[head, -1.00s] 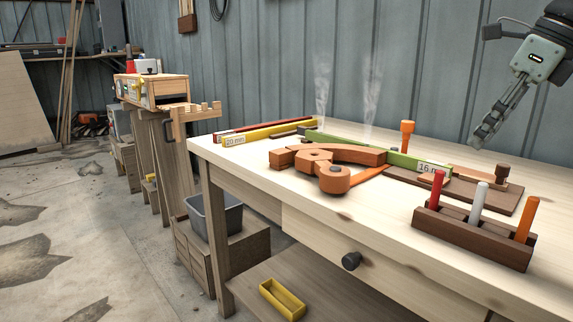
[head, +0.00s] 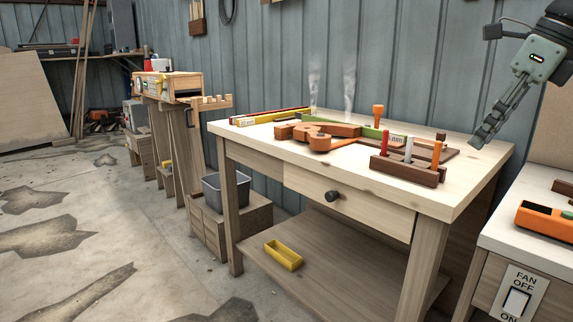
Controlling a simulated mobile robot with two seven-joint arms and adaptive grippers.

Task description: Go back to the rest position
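My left gripper is not in view. The workbench (head: 290,178) stands mid-view. On it lie a curved brown wooden piece (head: 340,129), an orange clamp-like part (head: 318,143), a green bar (head: 371,132) and a brown rack (head: 405,170) holding red, white and orange sticks.
A second bench (head: 493,232) with a fan switch (head: 517,300) and an orange-green tool (head: 545,217) is at the right. A grey bin (head: 226,190) and a yellow tray (head: 284,255) sit low. The concrete floor (head: 60,220) at the left is open.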

